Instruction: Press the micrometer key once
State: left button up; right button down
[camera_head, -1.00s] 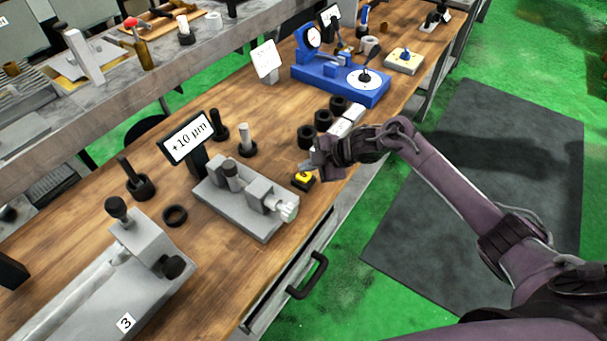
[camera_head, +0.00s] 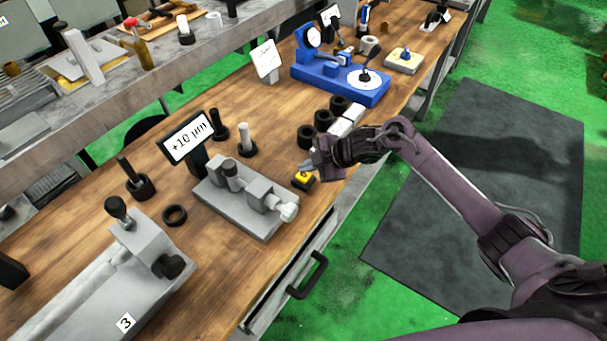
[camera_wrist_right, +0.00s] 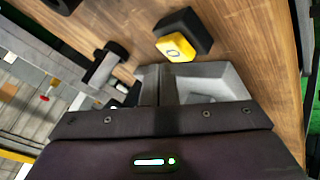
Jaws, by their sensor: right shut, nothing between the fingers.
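The micrometer key is a yellow button on a small black base (camera_head: 303,179) on the wooden table. In the right wrist view the yellow key (camera_wrist_right: 175,48) bears a dark mark like a 0. My right gripper (camera_head: 311,165) is shut and empty, just beside and above the key. In the wrist view its fingertips (camera_wrist_right: 160,68) lie just short of the key; I cannot tell whether they touch it. The grey micrometer fixture (camera_head: 240,203) stands left of the key, with a "+10 µm" display (camera_head: 187,137) behind it. My left gripper is not in view.
Black rings (camera_head: 306,137) and white blocks (camera_head: 345,121) sit behind my right gripper. A blue gauge stand (camera_head: 340,83) stands farther back. A larger grey device labelled 3 (camera_head: 125,280) is at the front left. A black drawer handle (camera_head: 308,278) juts from the table front.

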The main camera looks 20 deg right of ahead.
aim_at(308, 176)
jog(key=shift+f, duration=0.35)
jog(key=shift+f+b, duration=0.5)
jog(key=shift+f, duration=0.05)
dwell(0.5)
jog(key=shift+r, duration=0.15)
jog(key=shift+r+p, duration=0.8)
jog(key=shift+p, duration=0.05)
notch_tip(308, 176, up, 5)
jog(key=p, duration=0.4)
dwell(0.5)
dwell(0.4)
